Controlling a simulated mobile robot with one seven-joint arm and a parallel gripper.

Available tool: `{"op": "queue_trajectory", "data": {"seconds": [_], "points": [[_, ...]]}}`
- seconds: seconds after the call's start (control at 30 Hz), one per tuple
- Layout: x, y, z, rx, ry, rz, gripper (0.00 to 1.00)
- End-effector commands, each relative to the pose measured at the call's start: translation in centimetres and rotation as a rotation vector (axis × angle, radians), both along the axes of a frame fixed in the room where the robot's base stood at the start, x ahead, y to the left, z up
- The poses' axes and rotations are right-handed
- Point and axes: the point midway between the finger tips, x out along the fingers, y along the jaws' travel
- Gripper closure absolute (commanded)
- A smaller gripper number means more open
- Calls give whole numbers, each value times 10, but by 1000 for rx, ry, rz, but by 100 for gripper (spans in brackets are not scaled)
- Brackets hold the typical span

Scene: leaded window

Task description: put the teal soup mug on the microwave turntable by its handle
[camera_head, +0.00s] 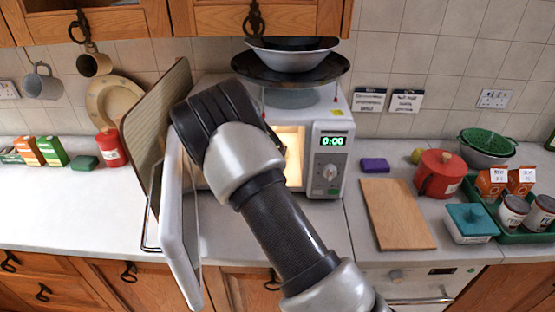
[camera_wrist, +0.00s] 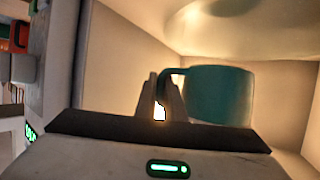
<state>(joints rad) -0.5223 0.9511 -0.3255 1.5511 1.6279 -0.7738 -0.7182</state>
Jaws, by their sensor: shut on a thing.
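The teal soup mug (camera_wrist: 220,92) is inside the lit microwave cavity in the wrist view. Its handle (camera_wrist: 168,72) points left. My gripper (camera_wrist: 160,85) is shut on the handle, with a finger on each side of it. A pale, shiny round surface at the top of the wrist view looks like the turntable (camera_wrist: 225,22); that view seems turned over. I cannot tell whether the mug touches it. In the head view the microwave (camera_head: 329,160) stands open, its display at 0:00. My arm hides the mug, the gripper and most of the cavity.
The microwave door (camera_head: 178,225) hangs open to the left of my arm. A baking rack or tray (camera_head: 160,130) leans upright beside it. A dark wide pan (camera_head: 290,72) with bowls sits on top. A cutting board (camera_head: 397,214) and red pot (camera_head: 440,173) stand right.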

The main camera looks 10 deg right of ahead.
Motion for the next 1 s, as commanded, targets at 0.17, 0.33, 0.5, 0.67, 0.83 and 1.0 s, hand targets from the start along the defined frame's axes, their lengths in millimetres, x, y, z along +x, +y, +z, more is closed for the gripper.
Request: {"op": "queue_trajectory", "data": {"seconds": [0.17, 0.33, 0.5, 0.67, 0.83, 1.0], "points": [[1, -1, -10, -2, -8, -2, 100], [0, 0, -31, -4, -5, 0, 100], [4, 0, -47, -2, -8, -1, 100], [5, -1, -49, -1, -9, -1, 100], [5, -1, -51, 0, -8, -1, 100], [4, 0, -55, -1, -4, 0, 83]]}}
